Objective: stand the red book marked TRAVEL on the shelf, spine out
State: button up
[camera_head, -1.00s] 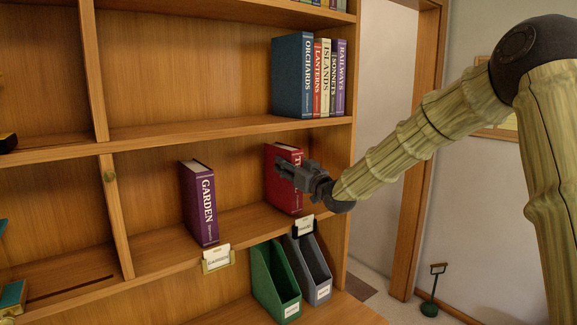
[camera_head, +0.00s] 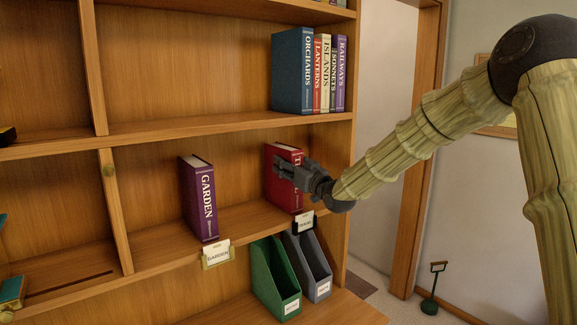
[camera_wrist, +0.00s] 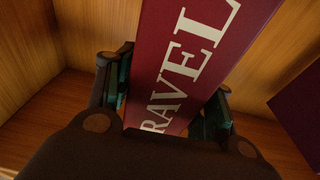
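The red book (camera_head: 283,187) stands upright on the middle shelf (camera_head: 160,243), near its right end, with its spine facing out. In the wrist view the spine (camera_wrist: 190,60) reads "RAVEL", with its first letter hidden by my gripper. My gripper (camera_head: 284,169) is at the upper part of the spine. In the wrist view its two fingers (camera_wrist: 165,100) lie on either side of the book, close against its covers, so it looks shut on the book. The book's base appears to rest on the shelf, just behind a label holder (camera_head: 304,223).
A purple GARDEN book (camera_head: 199,198) stands to the left, behind its own label (camera_head: 217,254). Several books (camera_head: 322,75) stand on the shelf above. Green (camera_head: 274,278) and grey (camera_head: 309,265) file holders stand below. Shelf space between the two books is clear.

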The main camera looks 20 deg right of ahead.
jog(key=shift+o, duration=0.3)
jog(key=shift+s+f, duration=0.15)
jog(key=shift+f, duration=0.05)
jog(key=v, duration=1.1)
jog(key=shift+s+d, duration=0.15)
jog(key=shift+s, duration=0.2)
